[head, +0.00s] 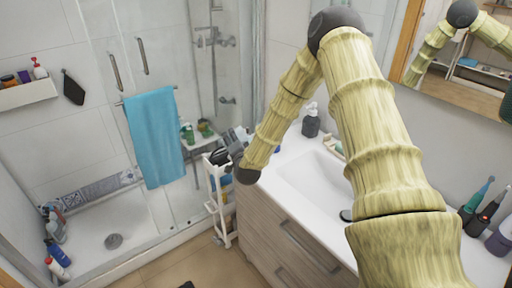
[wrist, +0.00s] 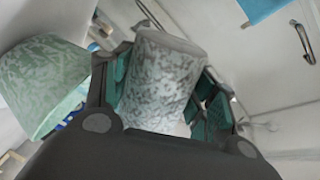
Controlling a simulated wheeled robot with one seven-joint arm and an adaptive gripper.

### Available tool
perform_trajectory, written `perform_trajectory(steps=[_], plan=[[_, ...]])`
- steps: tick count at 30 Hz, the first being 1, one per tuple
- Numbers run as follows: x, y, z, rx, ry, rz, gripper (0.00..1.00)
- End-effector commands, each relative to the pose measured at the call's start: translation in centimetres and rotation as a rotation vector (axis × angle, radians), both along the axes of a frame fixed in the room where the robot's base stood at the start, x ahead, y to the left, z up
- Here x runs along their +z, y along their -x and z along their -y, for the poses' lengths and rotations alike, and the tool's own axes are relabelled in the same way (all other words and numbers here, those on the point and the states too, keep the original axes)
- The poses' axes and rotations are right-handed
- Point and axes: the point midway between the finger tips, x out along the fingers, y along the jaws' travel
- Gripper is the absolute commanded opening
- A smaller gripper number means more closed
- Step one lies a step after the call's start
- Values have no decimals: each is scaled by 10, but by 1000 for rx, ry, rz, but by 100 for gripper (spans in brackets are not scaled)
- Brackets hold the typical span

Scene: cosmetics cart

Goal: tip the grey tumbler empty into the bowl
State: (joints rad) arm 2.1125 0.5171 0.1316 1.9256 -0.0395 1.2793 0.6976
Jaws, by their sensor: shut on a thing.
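The grey tumbler (wrist: 162,82) has a mottled grey and white surface. In the wrist view it sits between the two fingers of my gripper (wrist: 166,92), which is shut on it. A pale green mottled bowl (wrist: 48,80) shows at the left of the wrist view, beside the gripper and apart from the tumbler. In the head view my gripper (head: 230,148) is over the top of the white cart, beside the washbasin counter. There, the tumbler and bowl are too small or hidden to make out clearly. The tumbler's contents cannot be seen.
The narrow white cart (head: 212,206) stands between the shower and the wooden washbasin cabinet (head: 285,245). A dark soap dispenser (head: 310,122) stands on the counter. A blue towel (head: 154,137) hangs on the shower glass. The floor in front of the cart is clear.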

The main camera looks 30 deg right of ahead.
Motion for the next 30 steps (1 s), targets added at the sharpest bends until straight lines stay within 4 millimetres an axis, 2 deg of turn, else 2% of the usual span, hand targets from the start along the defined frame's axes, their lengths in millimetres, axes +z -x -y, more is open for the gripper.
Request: perform_trajectory(steps=[30], plan=[[5,0,1,0,-118,29,33]])
